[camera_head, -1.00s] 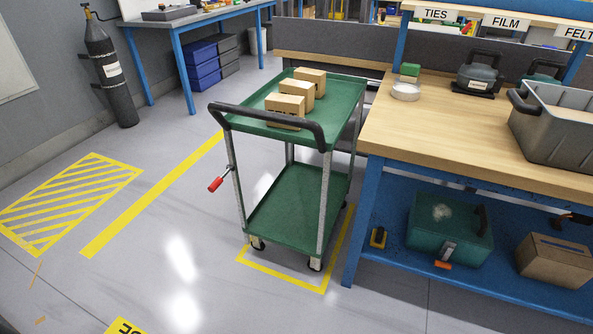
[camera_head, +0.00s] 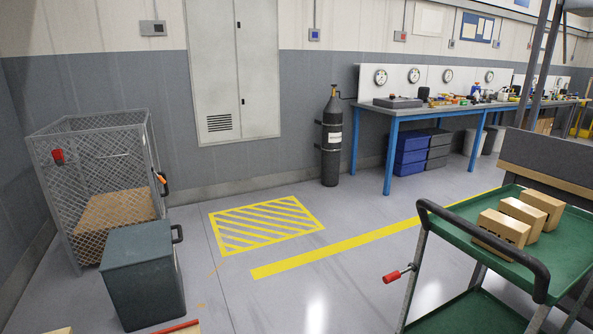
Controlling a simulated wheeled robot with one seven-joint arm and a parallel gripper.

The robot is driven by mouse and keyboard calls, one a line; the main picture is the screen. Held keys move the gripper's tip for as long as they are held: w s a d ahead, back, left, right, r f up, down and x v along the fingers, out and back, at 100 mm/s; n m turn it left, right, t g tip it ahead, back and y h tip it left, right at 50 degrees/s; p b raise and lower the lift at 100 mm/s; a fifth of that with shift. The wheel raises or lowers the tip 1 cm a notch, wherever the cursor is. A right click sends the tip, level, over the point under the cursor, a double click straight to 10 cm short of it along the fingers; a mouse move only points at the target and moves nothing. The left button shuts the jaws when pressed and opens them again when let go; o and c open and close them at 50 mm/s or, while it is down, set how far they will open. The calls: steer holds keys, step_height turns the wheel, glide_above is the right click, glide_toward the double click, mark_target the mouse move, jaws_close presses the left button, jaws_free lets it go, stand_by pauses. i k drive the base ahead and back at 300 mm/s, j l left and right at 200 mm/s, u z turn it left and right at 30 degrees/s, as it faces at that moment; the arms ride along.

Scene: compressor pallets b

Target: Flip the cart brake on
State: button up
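The green two-shelf cart (camera_head: 555,257) stands at the right edge, partly cut off by the frame. Its black push handle (camera_head: 487,245) faces me. A lever with a red grip (camera_head: 392,277), which looks like the brake, sticks out to the left from the cart's left front post, tilted slightly down at its red end. Several tan boxes (camera_head: 503,232) sit on the top shelf. The cart's wheels are out of frame. My gripper is not in view.
A mesh cage (camera_head: 100,160) and a dark green bin (camera_head: 143,275) stand at left. A black gas cylinder (camera_head: 331,138) and a blue-legged bench (camera_head: 440,110) line the back wall. Yellow hatching (camera_head: 265,224) marks the floor. Open floor lies between bin and cart.

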mark_target(388, 278)
steer(key=i+l+z, duration=0.2)
steer(key=i+l, duration=0.3)
steer(key=i+l+z, duration=0.15)
steer(key=i+l, duration=0.25)
steer(key=i, duration=0.15)
